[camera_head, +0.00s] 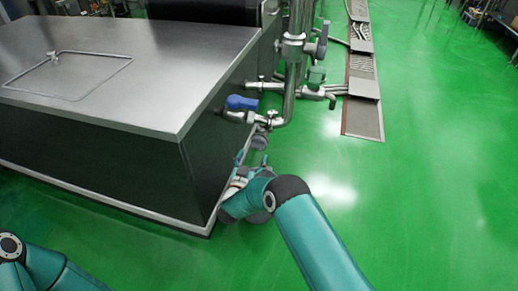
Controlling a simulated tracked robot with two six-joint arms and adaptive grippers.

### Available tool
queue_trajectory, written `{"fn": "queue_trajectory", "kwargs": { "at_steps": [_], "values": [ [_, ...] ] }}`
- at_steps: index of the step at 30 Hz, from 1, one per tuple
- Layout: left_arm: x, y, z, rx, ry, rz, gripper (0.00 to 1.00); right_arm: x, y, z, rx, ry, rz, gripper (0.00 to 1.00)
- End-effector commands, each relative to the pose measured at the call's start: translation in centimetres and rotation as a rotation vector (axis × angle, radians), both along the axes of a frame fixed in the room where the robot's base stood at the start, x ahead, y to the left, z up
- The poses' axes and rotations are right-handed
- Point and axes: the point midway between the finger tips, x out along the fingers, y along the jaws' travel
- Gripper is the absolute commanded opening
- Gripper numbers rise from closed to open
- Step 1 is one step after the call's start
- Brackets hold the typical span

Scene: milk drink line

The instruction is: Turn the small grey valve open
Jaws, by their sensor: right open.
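A small grey valve handle (259,142) sits low beside the tank's right corner, under the pipe junction. My right gripper (252,160) is just below and in front of it, with its fingers pointing up toward it. The fingers are apart and nothing shows between them. Whether a finger touches the handle I cannot tell. My right wrist hides what lies below. Only part of my left arm shows at the bottom left, and its gripper is out of the picture.
A blue valve handle (242,102) is above on the tank side. The steel tank (130,70) fills the left. A floor drain (362,115) lies behind; green floor at right is clear.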

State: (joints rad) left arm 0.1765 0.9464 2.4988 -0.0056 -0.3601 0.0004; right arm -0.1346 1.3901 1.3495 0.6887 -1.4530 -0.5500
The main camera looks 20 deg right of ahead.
Motion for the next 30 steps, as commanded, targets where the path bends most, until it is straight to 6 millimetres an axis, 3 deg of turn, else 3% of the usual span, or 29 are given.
{"fn": "queue_trajectory", "kwargs": {
  "at_steps": [9, 22, 23, 30],
  "values": [
    [0.0, 0.0, -1.6, 0.000, 0.000, 0.000, 0.00, 4.2, -2.9, -0.2, 0.001, -0.001, -0.001, 0.78],
    [0.0, 0.0, -1.8, 0.000, 0.000, 0.000, 0.00, 5.0, -3.5, 0.0, 0.001, 0.001, 0.000, 0.78],
    [0.0, 0.0, -1.8, 0.000, 0.000, 0.000, 0.00, 5.0, -3.5, 0.0, 0.001, 0.001, 0.000, 0.76],
    [0.0, 0.0, -1.8, 0.000, 0.000, 0.000, 0.00, 5.0, -3.6, 0.0, 0.001, 0.001, -0.002, 0.36]
  ]
}}
